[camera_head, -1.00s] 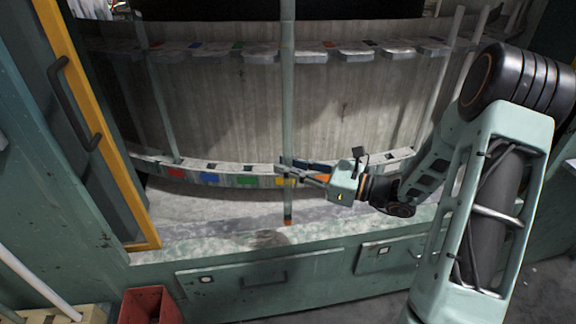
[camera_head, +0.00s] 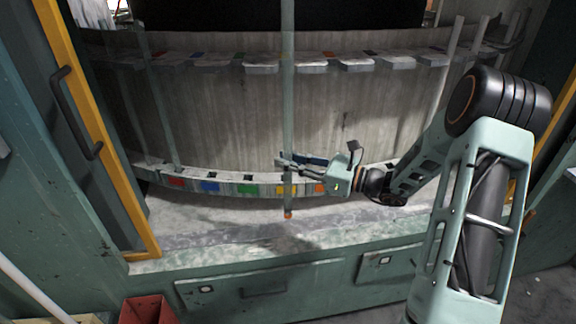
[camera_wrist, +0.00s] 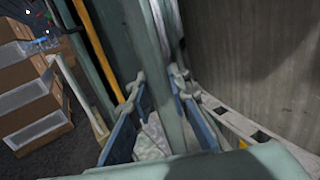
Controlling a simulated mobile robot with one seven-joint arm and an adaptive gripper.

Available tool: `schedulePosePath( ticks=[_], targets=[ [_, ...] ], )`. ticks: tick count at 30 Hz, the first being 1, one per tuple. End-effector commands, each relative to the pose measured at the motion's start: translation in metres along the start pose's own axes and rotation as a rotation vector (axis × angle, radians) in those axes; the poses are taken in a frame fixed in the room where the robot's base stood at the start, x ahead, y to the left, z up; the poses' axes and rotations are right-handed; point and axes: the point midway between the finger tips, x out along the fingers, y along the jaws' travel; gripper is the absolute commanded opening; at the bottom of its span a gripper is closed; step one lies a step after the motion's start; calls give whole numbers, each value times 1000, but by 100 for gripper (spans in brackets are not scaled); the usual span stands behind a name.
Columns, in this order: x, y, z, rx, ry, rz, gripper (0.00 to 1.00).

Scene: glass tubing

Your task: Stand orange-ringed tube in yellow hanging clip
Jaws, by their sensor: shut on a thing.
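The orange-ringed tube (camera_head: 288,110) is long, pale green glass, near upright, with its orange ring (camera_head: 288,214) at the bottom end. My gripper (camera_head: 287,162) is shut on it a little above the lower rack. In the wrist view, the tube (camera_wrist: 168,60) runs between the blue-padded fingers of my gripper (camera_wrist: 155,95). The yellow clip (camera_head: 280,190) is on the curved lower rack, just behind and left of the tube, which partly covers it. The tube's lower end shows below the rack's front edge. I cannot tell whether the tube touches the clip.
The lower rack also has red (camera_head: 176,182), blue (camera_head: 210,186), green (camera_head: 246,189) and orange (camera_head: 320,188) clips. An upper rack (camera_head: 350,65) runs above. Other tubes stand at left (camera_head: 160,110) and right (camera_head: 442,100). A yellow-framed door (camera_head: 95,130) is open at left.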

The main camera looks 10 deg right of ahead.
Motion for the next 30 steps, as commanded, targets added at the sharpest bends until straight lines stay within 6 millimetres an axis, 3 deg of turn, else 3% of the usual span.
schedulePosePath(
  ticks=[30],
  targets=[
    [32, -64, 0, -2, -1, 1, 0]
  ],
)
